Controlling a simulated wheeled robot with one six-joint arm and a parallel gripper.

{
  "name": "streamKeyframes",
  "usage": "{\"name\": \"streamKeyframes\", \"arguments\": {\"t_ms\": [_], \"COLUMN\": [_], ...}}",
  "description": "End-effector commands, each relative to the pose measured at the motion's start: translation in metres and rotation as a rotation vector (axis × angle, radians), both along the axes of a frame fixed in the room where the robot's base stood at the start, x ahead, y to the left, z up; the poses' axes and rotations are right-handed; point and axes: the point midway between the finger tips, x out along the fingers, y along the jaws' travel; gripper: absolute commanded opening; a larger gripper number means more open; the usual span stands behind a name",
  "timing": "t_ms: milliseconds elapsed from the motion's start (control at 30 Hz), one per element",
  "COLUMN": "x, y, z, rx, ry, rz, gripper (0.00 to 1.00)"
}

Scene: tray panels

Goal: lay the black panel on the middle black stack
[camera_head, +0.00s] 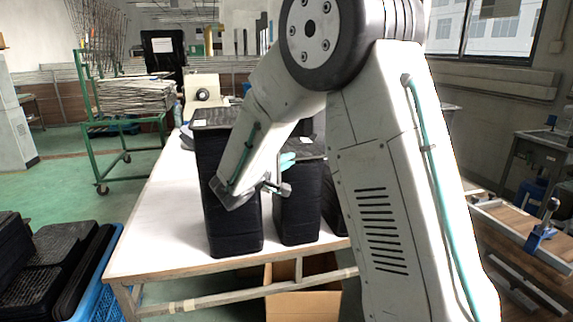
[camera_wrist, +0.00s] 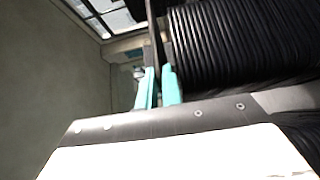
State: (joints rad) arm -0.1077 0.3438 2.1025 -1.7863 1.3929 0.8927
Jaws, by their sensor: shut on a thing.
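My gripper (camera_wrist: 158,85) has teal fingers shut on the edge of a thin black panel (camera_wrist: 154,40). In the wrist view the panel lies along the end layer of a ridged black stack (camera_wrist: 235,45), roughly parallel to its layers, with a narrow gap at most. In the head view my gripper (camera_head: 285,162) is at the upper front of the middle black stack (camera_head: 297,205), which is lower than the left black stack (camera_head: 230,215). My forearm hides part of both. I cannot separate the panel from the stack top there.
The stacks stand on a white table (camera_head: 160,220). Another black stack (camera_head: 336,205) on the right is mostly hidden by my arm. Black panels lie in a blue crate (camera_head: 92,285) at lower left. A green cart (camera_head: 125,122) stands behind left. The table's left part is clear.

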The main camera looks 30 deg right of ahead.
Motion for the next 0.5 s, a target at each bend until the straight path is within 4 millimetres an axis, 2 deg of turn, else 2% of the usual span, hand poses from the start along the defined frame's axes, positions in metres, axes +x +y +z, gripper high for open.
{"name": "streamKeyframes", "arguments": {"t_ms": [200, 500], "x": [0.0, 0.0002], "y": [0.0, 0.0001], "z": [0.0117, 0.0133], "rx": [0.0, -0.001], "ry": [-0.003, -0.003], "rz": [0.0, 0.0], "gripper": [0.0, 0.0]}}
